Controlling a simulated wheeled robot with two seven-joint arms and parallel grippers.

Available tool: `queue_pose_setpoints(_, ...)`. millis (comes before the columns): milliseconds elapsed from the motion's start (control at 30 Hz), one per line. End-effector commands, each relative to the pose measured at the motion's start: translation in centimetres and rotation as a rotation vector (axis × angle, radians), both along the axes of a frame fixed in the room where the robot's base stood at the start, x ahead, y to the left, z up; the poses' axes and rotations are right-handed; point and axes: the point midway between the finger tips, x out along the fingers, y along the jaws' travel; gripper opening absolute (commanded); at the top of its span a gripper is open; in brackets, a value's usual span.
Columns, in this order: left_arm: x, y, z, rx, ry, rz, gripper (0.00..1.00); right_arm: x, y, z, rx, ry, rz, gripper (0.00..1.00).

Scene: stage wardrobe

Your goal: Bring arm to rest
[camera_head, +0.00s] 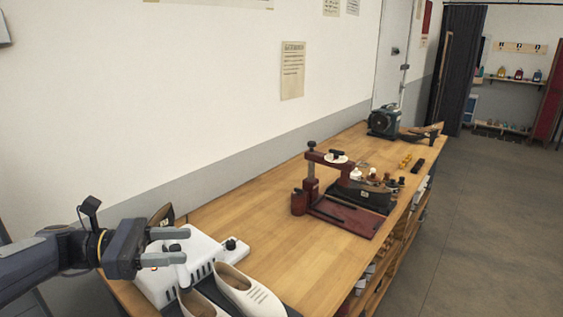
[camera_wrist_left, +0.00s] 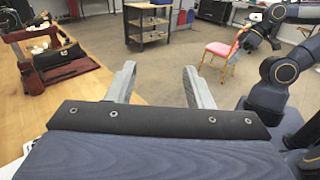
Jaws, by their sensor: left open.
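My left gripper (camera_head: 167,246) comes in from the left in the head view, above the near end of the wooden workbench (camera_head: 290,255). Its two fingers are apart with nothing between them. In the left wrist view the same gripper (camera_wrist_left: 157,88) shows both fingers spread and empty, with the floor beyond. In the head view it is over or in front of a white device (camera_head: 205,254) with a pair of white shoes (camera_head: 248,292) beside it; I cannot tell whether it touches the device.
A dark red press-like stand (camera_head: 343,217) with a dark tool case is mid-bench. A blue-grey machine (camera_head: 383,121) stands at the far end. A red chair (camera_wrist_left: 218,52) and a shelf cart (camera_wrist_left: 148,22) stand on the floor. The bench between shoes and stand is clear.

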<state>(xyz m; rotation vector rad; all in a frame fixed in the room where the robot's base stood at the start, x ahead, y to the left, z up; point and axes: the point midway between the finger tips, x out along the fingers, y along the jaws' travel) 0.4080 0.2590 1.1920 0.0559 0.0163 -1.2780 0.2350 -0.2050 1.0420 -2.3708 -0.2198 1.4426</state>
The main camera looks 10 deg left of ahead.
Motion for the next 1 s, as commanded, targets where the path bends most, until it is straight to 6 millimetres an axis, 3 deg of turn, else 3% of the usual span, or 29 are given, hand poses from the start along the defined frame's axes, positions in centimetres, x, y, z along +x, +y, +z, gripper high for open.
queue_pose_setpoints(133, -3.6, -4.5, -2.1, 0.286, -0.140, -0.079, 0.47, 0.0, 0.0, 0.0, 0.000, 0.000, 0.000, 0.45)
queue_pose_setpoints(233, -7.7, -7.0, -5.1, 0.587, -0.338, -0.184, 0.47, 0.0, 0.0, 0.0, 0.000, 0.000, 0.000, 0.45)
queue_pose_setpoints(400, -13.8, -7.3, -10.4, 1.066, -0.774, -0.425, 0.47, 0.0, 0.0, 0.0, 0.000, 0.000, 0.000, 0.45)
queue_pose_setpoints(500, -15.8, -6.5, -12.6, 1.271, -1.015, -0.561, 0.47, 0.0, 0.0, 0.0, 0.000, 0.000, 0.000, 0.45)
queue_pose_setpoints(700, -17.2, -5.4, -14.8, 1.484, -1.310, -0.736, 0.47, 0.0, 0.0, 0.0, 0.000, 0.000, 0.000, 0.45)
queue_pose_setpoints(1000, -17.3, -5.2, -15.1, 1.516, -1.353, -0.764, 0.47, 0.0, 0.0, 0.0, 0.000, 0.000, 0.000, 0.45)
